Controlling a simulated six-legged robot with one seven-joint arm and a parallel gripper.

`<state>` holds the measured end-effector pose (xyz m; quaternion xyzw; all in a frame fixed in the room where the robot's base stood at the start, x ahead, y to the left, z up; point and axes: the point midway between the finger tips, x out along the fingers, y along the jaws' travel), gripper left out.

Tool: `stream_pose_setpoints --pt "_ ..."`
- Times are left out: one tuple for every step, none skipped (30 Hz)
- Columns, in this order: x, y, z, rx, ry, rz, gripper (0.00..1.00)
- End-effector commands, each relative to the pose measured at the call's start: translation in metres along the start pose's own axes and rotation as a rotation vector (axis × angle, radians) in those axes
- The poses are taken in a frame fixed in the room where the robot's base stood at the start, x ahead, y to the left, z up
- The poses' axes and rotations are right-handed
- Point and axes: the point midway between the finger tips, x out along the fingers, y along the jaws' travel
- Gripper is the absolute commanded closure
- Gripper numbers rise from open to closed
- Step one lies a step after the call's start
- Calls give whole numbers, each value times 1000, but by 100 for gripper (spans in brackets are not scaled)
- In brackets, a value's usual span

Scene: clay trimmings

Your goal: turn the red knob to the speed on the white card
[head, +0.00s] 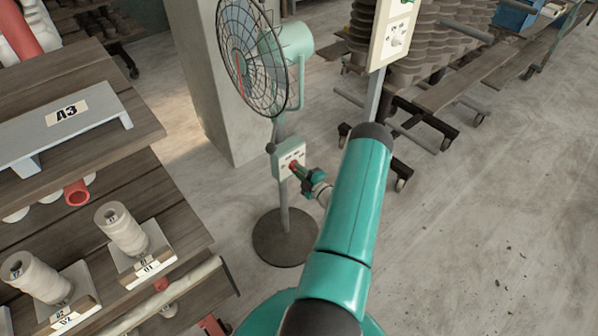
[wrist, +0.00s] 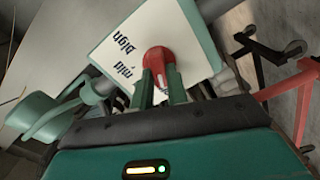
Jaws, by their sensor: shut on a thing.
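The red knob (head: 292,166) sits on the pale control box of the green standing fan (head: 262,50). In the wrist view the red knob (wrist: 158,58) is between the green fingers of my gripper (wrist: 159,90), which are shut on it. In the head view my gripper (head: 306,178) reaches the box from the right. The knob's pointer direction is unclear. I cannot pick out a white card naming a speed.
A cream box (head: 396,28) with a pale knob stands on a post behind my arm. At left, a wooden table (head: 110,75) holds spools and a grey stand (head: 60,135) marked "A3". Racks of brown pieces (head: 445,50) stand behind.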

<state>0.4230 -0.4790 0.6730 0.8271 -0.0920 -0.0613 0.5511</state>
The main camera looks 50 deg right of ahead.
Motion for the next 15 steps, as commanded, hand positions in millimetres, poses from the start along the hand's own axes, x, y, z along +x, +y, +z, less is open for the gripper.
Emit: stream_pose_setpoints --pt "0 1 0 3 0 1 100" --pt "0 1 0 6 0 1 100" --pt "0 1 0 13 1 1 100" --pt "0 1 0 19 1 1 100" --pt "0 1 0 28 1 1 100" --pt "0 1 0 39 1 1 100" --pt "0 1 0 51 1 1 100" --pt "0 1 0 64 1 1 100" --pt "0 1 0 83 2 1 100" --pt "0 1 0 99 2 1 100" --pt "0 1 0 117 2 0 100" --pt "0 1 0 142 2 0 100" --pt "0 1 0 163 1 0 100" --pt "0 1 0 186 1 0 100" --pt "0 1 0 218 1 0 100"
